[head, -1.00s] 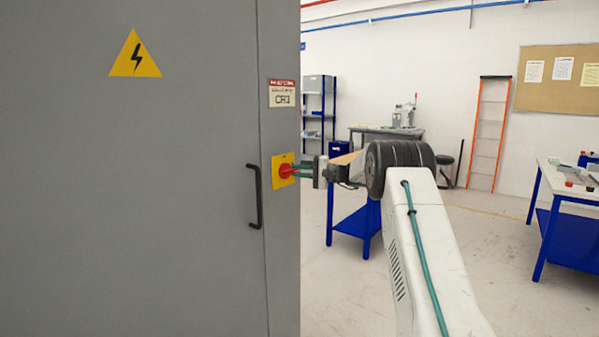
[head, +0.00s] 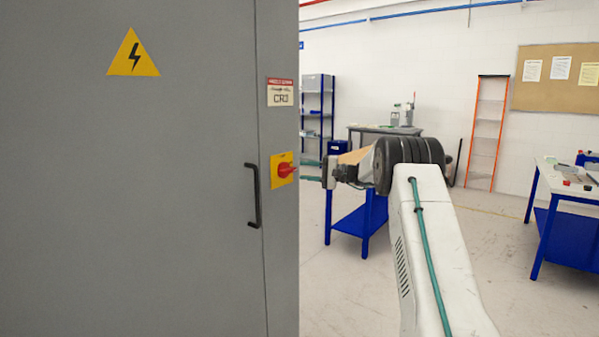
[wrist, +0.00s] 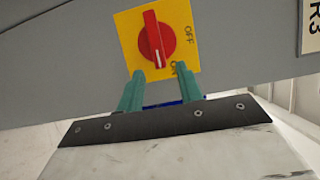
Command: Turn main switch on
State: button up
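The main switch is a red rotary knob (wrist: 156,40) on a yellow plate (wrist: 126,24) marked OFF and ON. In the wrist view the knob's white mark points down, toward the ON label side and away from OFF. In the head view the red knob (head: 287,170) sticks out from its plate (head: 276,180) on the cabinet's narrow side. My gripper (wrist: 160,76) has its two green fingers apart with nothing between them.
The grey cabinet (head: 130,200) fills the left, with a black door handle (head: 255,196) and a CR3 label (head: 280,92). A blue-legged table (head: 361,222) stands behind my arm. Open floor lies to the right, before another workbench (head: 565,233).

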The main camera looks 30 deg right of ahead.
jog(key=v, duration=0.4)
dwell(0.5)
